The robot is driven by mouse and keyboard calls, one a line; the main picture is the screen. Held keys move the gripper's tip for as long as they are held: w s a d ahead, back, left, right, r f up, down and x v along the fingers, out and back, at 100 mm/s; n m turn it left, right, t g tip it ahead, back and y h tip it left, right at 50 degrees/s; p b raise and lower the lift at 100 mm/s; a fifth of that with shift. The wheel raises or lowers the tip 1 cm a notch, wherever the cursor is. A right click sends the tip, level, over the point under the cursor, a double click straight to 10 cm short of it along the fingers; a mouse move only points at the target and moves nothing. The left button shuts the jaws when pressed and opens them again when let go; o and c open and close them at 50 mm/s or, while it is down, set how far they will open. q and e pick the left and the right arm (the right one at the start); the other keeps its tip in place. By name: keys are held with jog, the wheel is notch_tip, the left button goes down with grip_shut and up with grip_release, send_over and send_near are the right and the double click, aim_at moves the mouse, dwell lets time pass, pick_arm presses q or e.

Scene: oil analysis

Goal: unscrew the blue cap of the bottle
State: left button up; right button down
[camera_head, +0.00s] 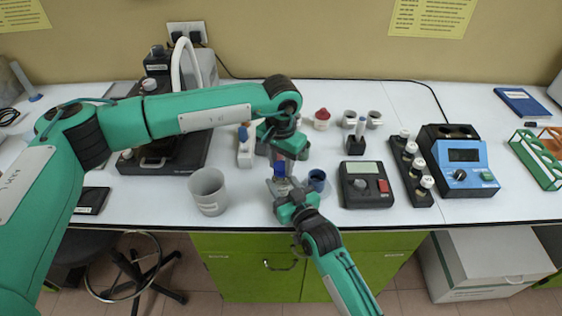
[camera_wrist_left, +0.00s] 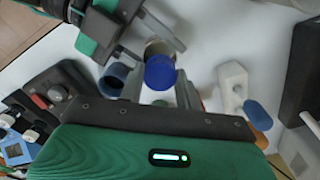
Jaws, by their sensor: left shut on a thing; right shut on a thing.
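The bottle's blue cap (camera_head: 279,169) shows in the head view just below my left gripper (camera_head: 281,156). In the left wrist view the blue cap (camera_wrist_left: 160,73) lies between the two fingers of my left gripper (camera_wrist_left: 158,92), which is shut on it from above. My right gripper (camera_head: 282,190) comes from the front and is shut on the bottle's body. In the left wrist view the bottle (camera_wrist_left: 158,47) shows only as a small part beside the cap, next to my right gripper (camera_wrist_left: 142,32). The grippers hide most of the bottle.
A grey cup (camera_head: 208,192) stands left of the bottle and a dark blue cup (camera_head: 317,180) close to its right. A dark meter (camera_head: 366,186) and a rack of vials (camera_head: 411,168) stand to the right.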

pick_arm(q)
jog(key=n, duration=2)
jog(key=shift+r+n, duration=0.1)
jog(key=shift+n, duration=0.2)
jog(key=n, duration=1.2)
jog(key=shift+n, duration=0.3)
jog(key=n, duration=1.2)
jog(key=shift+n, duration=0.3)
jog(key=n, duration=0.6)
jog(key=shift+w+r, duration=0.1)
